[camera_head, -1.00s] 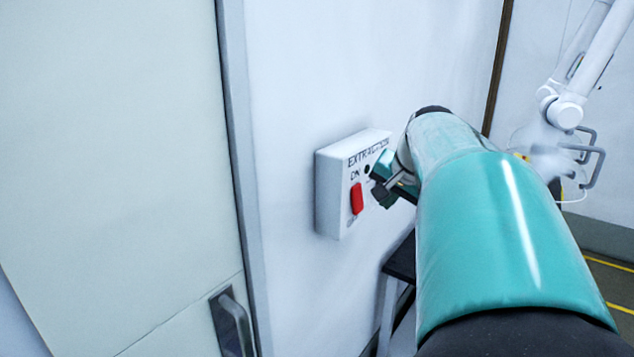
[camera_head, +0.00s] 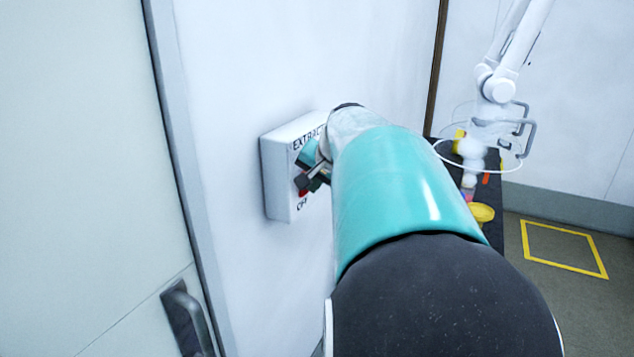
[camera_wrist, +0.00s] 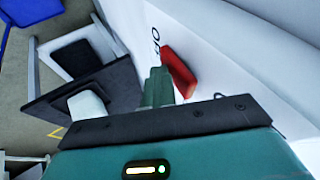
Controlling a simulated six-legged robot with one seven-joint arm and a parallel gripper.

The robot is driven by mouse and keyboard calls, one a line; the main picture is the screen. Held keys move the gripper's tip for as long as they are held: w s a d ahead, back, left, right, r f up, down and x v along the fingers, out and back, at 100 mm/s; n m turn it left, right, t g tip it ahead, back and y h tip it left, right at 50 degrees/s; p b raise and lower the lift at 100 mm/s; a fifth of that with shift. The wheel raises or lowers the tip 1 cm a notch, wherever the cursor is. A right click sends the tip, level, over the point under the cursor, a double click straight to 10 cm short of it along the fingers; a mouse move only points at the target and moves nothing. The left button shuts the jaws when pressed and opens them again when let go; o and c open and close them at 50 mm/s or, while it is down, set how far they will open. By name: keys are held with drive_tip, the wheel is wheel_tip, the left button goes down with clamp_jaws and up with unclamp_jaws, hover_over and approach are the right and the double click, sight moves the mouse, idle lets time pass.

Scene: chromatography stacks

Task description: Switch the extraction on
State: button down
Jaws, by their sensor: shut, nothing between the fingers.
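The white switch box (camera_head: 277,180) marked EXTRACTION is fixed to the wall, left of my arm in the head view. The legend OFF shows at its lower part. Its red switch (camera_head: 303,193) is mostly hidden behind my gripper (camera_head: 308,181). In the wrist view the red switch (camera_wrist: 180,72) stands out from the white face beside the legend OFF. My gripper (camera_wrist: 158,85) is shut and empty, its green fingertips just left of the switch there. Whether they touch it I cannot tell.
A door with a grey handle (camera_head: 188,318) is at the left. A white jointed extraction arm (camera_head: 500,75) with a clear hood hangs at the right over a dark bench (camera_head: 493,190) holding small coloured items. A yellow floor marking (camera_head: 565,250) lies on open floor.

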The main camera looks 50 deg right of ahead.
drive_tip(key=shift+w+r, duration=0.1)
drive_tip(key=shift+r, duration=0.1)
drive_tip(key=shift+a+r, duration=0.1)
drive_tip(key=shift+r, duration=0.75)
drive_tip(key=shift+w, duration=0.1)
